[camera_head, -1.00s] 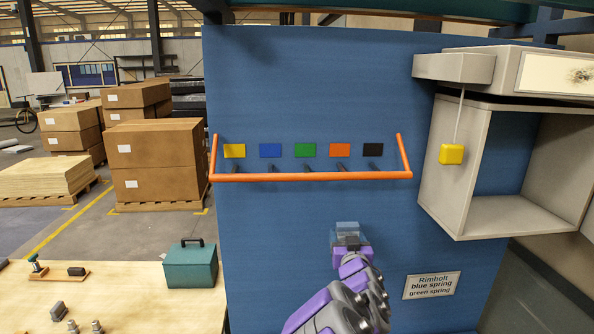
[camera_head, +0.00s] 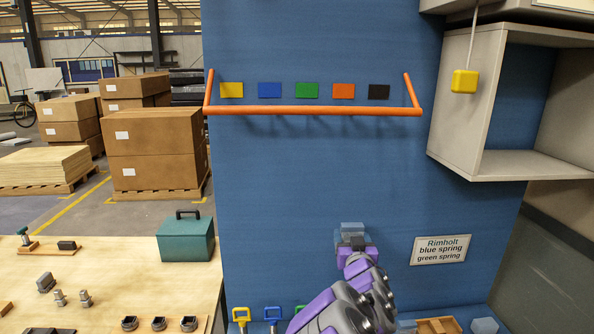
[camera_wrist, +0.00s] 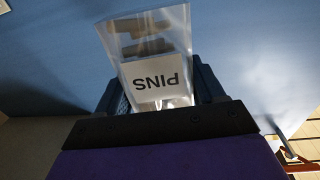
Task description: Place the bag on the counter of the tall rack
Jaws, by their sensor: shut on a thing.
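A clear bag (camera_wrist: 126,38) with a white label reading PINS, upside down in the wrist view, sits between the dark fingers of my gripper (camera_wrist: 160,92). My gripper is shut on it. Dark items show through the plastic. In the head view the bag (camera_head: 352,228) is a small bluish, see-through shape at the tip of my gripper (camera_head: 352,240), in front of the tall rack's blue back panel (camera_head: 290,190). A strip of the rack's blue counter (camera_head: 465,309) shows at the bottom edge; my arm hides part of it.
Yellow (camera_head: 241,315), blue (camera_head: 272,314) and green handled things stand at the counter's left. A wooden tray (camera_head: 438,325) and a pale blue block (camera_head: 485,325) are at right. An orange rail (camera_head: 312,111) and an open grey cabinet (camera_head: 470,120) project above.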

